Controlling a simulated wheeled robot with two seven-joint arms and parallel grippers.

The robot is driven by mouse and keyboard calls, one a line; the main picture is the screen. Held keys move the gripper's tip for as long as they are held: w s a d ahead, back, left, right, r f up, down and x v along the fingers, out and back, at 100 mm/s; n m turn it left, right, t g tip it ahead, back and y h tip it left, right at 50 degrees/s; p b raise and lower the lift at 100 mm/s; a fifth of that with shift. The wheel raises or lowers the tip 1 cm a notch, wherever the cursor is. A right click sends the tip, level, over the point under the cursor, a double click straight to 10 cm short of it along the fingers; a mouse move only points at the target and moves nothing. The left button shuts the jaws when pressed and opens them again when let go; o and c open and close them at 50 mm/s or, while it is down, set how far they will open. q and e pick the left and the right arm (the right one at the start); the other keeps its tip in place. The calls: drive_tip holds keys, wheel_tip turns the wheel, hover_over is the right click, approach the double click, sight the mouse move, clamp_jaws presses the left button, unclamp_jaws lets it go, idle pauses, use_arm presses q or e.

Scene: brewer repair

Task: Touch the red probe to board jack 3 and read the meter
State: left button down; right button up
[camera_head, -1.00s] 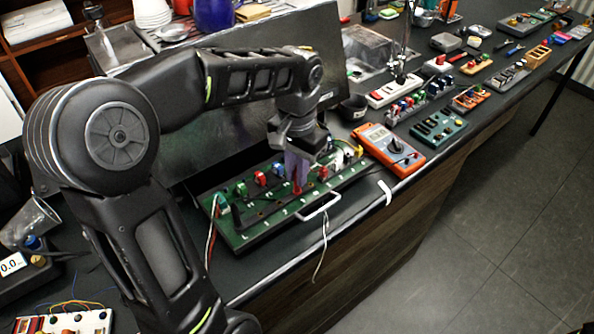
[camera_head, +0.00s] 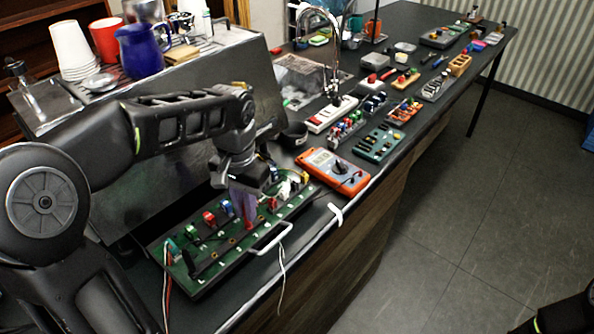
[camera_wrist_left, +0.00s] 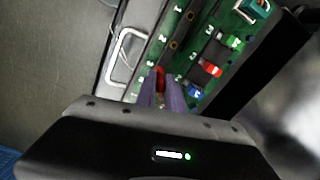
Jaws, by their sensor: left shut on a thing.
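The green board (camera_head: 203,268) lies on the bench with a row of numbered jacks and a silver handle (camera_head: 272,238) on its near side. My left gripper (camera_head: 244,207) is over the middle of the board, purple fingers pointing down. In the left wrist view its fingers (camera_wrist_left: 161,97) are shut on the red probe (camera_wrist_left: 160,77). The probe's tip is down at the numbered row, near the marking that looks like 3; whether it touches a jack I cannot tell. The orange meter (camera_head: 352,184) lies right of the board; its display (camera_head: 321,160) is too small to read. My right gripper is not in view.
A dark panel (camera_head: 120,150) stands behind the board. A blue pitcher (camera_head: 140,50) and cups (camera_head: 72,50) stand on top at the back left. A white power strip (camera_head: 332,113) and several small boards lie beyond the meter. Thin wires hang over the bench's front edge.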

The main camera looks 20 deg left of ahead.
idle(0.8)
use_arm(q)
drive_tip(key=shift+r+p, duration=2)
drive_tip(key=shift+r, duration=0.55)
